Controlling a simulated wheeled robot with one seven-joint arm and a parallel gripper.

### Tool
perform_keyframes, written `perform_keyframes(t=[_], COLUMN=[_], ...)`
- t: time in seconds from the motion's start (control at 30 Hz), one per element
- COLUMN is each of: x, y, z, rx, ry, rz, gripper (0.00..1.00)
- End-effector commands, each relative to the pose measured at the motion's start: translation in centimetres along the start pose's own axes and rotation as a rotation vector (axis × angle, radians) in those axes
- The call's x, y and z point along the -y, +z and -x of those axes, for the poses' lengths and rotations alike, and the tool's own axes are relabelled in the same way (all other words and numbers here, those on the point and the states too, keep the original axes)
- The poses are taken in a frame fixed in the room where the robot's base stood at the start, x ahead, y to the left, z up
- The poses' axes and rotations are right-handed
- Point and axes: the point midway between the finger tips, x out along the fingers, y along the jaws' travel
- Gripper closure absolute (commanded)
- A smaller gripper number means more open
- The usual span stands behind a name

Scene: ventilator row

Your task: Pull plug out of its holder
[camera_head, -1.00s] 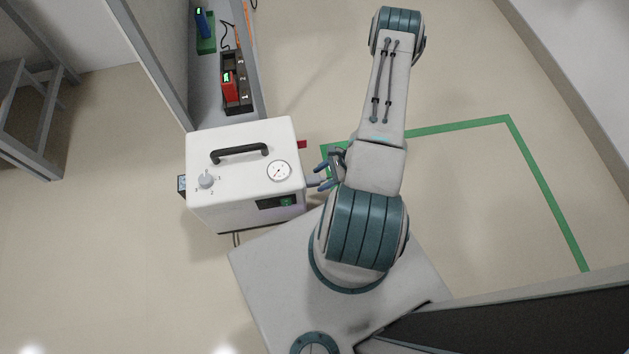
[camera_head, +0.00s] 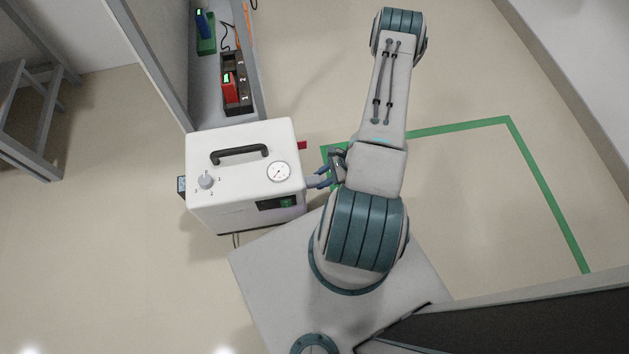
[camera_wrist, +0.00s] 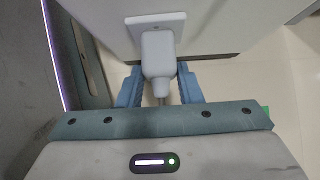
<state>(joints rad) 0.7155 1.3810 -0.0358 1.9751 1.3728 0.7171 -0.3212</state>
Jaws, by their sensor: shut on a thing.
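The plug (camera_wrist: 158,58) is light grey and sits against its holder (camera_wrist: 180,18), a pale plate on the side of the white machine (camera_head: 245,165). A cord runs back from the plug toward my wrist. My gripper (camera_wrist: 160,82) is shut on the plug, with one blue finger on each side of it in the wrist view. In the head view my gripper (camera_head: 316,178) is at the machine's right side, and the plug is too small to tell there. I see no clear gap between plug and plate.
A shelf (camera_head: 205,85) behind the machine holds a red device (camera_head: 230,87) in a dark rack and a blue device (camera_head: 202,24) on a green base. A grey bench (camera_head: 35,110) stands at the left. The floor inside the green tape (camera_head: 510,120) is clear.

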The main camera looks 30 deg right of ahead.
Motion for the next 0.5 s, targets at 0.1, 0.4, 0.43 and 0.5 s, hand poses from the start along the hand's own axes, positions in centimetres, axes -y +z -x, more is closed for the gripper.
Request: perform_keyframes(t=[0.1, 0.4, 0.43, 0.5], x=[0.02, 0.05, 0.05, 0.05], y=[-0.07, -0.42, -0.46, -0.59], z=[0.07, 0.41, 0.44, 0.53], rx=[0.000, -0.001, -0.001, -0.001], ry=[-0.001, -0.003, -0.003, -0.002], rz=[0.000, -0.002, -0.002, 0.000], gripper=[1.00, 1.00, 1.00, 1.00])
